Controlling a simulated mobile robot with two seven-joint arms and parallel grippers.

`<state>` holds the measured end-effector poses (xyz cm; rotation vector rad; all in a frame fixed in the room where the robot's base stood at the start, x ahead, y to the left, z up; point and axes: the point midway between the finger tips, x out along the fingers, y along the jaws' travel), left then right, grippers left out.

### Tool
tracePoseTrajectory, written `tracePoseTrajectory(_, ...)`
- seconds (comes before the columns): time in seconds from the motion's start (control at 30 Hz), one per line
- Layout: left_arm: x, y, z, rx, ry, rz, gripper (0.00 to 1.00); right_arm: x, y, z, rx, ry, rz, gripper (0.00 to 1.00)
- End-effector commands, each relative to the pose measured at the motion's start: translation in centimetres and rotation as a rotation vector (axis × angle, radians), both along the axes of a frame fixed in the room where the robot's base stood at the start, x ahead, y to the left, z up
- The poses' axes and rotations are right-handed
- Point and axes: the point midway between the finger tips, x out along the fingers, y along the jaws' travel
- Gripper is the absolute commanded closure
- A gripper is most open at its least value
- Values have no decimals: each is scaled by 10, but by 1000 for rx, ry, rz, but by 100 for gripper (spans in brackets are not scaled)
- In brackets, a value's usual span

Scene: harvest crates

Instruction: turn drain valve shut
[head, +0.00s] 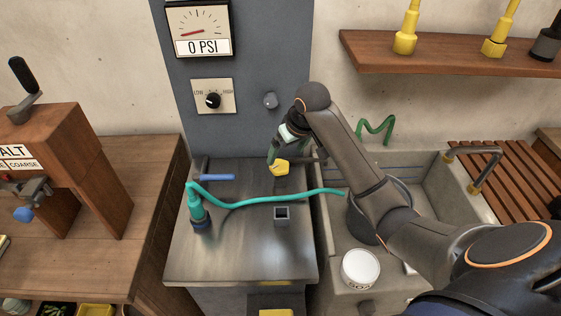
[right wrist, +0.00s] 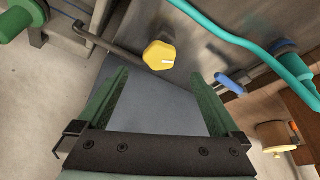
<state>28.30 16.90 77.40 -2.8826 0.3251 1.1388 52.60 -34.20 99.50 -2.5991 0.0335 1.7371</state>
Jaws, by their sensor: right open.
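A yellow lobed knob (head: 280,167) with a pale mark, seemingly the drain valve's handle, sits at the back of the metal counter, by a dark pipe toward the sink. In the right wrist view the knob (right wrist: 160,55) shows just beyond the fingertips, between their lines. My right gripper (head: 277,150) is at the knob in the head view, partly hidden by its own arm. In the right wrist view its green fingers (right wrist: 162,82) are spread and empty; I see no contact with the knob. My left gripper is not in view.
A blue lever (head: 218,177) and a teal hose (head: 260,199) lie close by on the counter. A stone sink (head: 328,260) with a white tub (head: 360,268) is at the right. A gauge (head: 198,30) reading 0 PSI hangs above. The counter's front is mostly clear.

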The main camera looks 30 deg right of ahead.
Motion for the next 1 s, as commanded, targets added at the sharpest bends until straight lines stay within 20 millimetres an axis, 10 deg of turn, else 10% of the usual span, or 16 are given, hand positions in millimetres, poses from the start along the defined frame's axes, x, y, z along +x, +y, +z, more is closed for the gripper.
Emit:
tracePoseTrajectory(0.33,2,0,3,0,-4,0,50,23,-1,-55,0,1,-1,0)
tracePoseTrajectory(0.77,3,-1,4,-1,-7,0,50,27,-1,-65,-1,-2,0,0)
tracePoseTrajectory(1.0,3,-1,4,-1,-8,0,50,27,-1,-65,-1,-2,0,25)
